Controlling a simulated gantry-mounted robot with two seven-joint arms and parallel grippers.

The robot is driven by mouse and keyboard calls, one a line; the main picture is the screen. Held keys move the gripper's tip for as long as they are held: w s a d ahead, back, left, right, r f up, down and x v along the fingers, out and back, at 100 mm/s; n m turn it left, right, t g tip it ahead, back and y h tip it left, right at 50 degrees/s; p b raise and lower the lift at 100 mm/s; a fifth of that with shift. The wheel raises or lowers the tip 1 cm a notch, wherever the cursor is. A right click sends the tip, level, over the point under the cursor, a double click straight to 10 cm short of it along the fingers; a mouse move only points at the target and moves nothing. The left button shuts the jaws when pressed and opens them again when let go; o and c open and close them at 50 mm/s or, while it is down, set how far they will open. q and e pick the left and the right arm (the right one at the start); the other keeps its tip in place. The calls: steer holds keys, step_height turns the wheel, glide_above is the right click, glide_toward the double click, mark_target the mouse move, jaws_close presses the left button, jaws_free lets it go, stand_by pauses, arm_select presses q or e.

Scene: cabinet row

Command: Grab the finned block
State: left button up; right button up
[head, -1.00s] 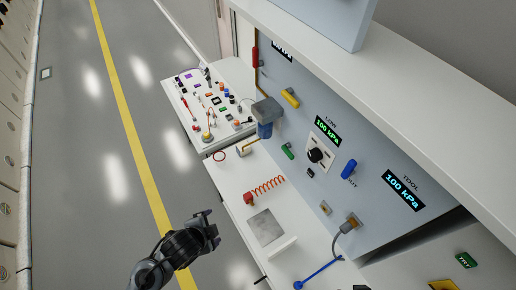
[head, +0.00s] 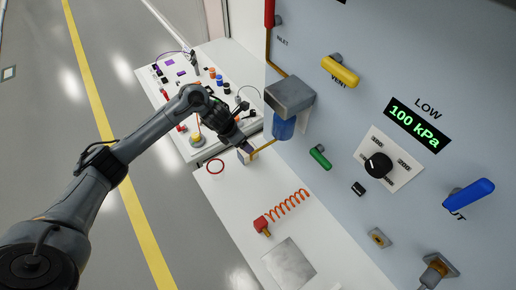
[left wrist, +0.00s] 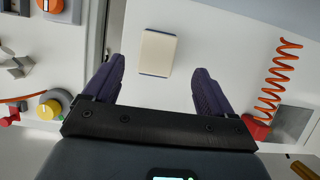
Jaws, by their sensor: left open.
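A small block with a flat cream top and a dark lower edge lies on the white counter in the left wrist view (left wrist: 157,53); it also shows in the head view (head: 243,158). It is the likeliest finned block, but I cannot make out fins. My left gripper (left wrist: 158,78) is open, its two dark fingers apart and pointing toward the block. The block appears between the finger lines, slightly beyond the tips, with clear gaps on both sides. In the head view my left gripper (head: 244,144) partly covers the block. My right gripper is not in view.
An orange coil (head: 288,204) and a grey plate (head: 290,262) lie nearer. A cluttered panel (head: 180,90) is behind.

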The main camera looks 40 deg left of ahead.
arm_select(q)
steer(key=shift+w+a+f, duration=0.2)
steer(key=shift+w+f, duration=0.25)
steer(key=shift+f, duration=0.15)
steer(key=f, duration=0.1)
steer(key=f+b, duration=0.1)
steer(key=f, duration=0.1)
steer(key=shift+d+f, duration=0.25)
steer(key=shift+d, duration=0.1)
steer(key=shift+w+f, duration=0.2)
steer(key=shift+f, duration=0.05)
steer(key=shift+w+f, duration=0.15)
steer(key=shift+f, duration=0.1)
steer(key=b+x, duration=0.1)
steer(key=x, duration=0.3)
steer(key=shift+f, duration=0.1)
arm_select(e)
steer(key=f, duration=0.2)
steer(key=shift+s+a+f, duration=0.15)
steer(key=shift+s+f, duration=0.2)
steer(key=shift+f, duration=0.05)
arm_select(q)
steer(key=shift+f, duration=0.4)
steer(key=shift+c, duration=0.3)
